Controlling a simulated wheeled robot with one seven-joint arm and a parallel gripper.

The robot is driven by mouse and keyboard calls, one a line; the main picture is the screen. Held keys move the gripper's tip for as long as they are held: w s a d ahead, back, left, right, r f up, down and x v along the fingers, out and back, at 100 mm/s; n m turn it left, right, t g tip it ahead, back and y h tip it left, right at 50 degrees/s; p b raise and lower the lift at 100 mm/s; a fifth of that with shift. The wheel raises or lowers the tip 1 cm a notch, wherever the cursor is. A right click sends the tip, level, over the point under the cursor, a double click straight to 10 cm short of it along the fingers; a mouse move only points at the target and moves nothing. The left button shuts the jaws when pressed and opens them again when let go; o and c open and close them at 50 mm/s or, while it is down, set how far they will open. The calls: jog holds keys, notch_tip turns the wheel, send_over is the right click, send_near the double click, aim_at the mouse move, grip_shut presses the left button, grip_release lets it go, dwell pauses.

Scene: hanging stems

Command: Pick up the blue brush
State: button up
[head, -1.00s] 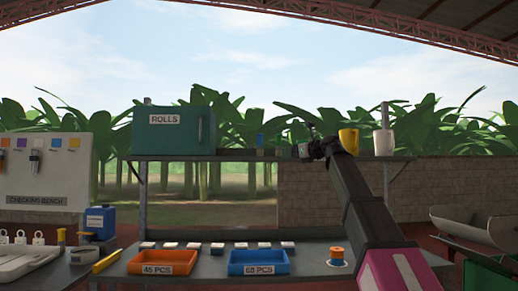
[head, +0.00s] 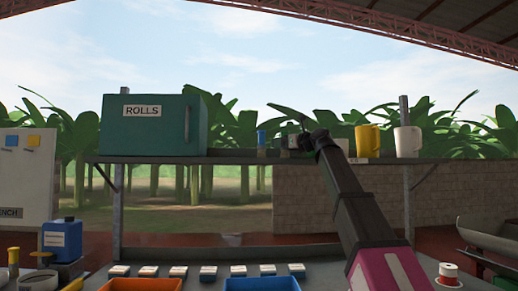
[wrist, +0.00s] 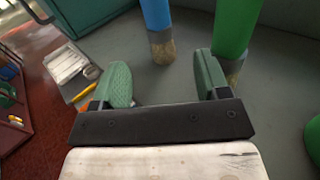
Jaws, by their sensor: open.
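The blue brush (head: 262,138) stands on the long shelf (head: 235,157), blue handle up and pale bristles down. In the wrist view the blue brush (wrist: 156,14) is just beyond the gap between my fingers, bristles on the grey shelf. A green brush (wrist: 236,28) stands to its right, behind my right finger. My gripper (wrist: 164,80) is open and empty, apart from the blue brush. In the head view my gripper (head: 303,140) is at shelf height, right of the blue brush.
The teal ROLLS cabinet (head: 153,125) stands left on the shelf. A yellow mug (head: 367,141) and a white mug (head: 407,141) stand right of my arm. Below are an orange tray (head: 142,285) and a blue tray (head: 262,284). Another green object (wrist: 312,142) shows at the wrist view's right edge.

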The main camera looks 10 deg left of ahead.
aim_at(262, 145)
jog(key=x, duration=0.6)
jog(key=shift+w+a, duration=0.2)
jog(key=shift+w, duration=0.1)
jog(key=shift+x, duration=2.75)
jog(key=shift+s+f, duration=0.1)
jog(key=shift+s, duration=0.05)
jog(key=c, duration=1)
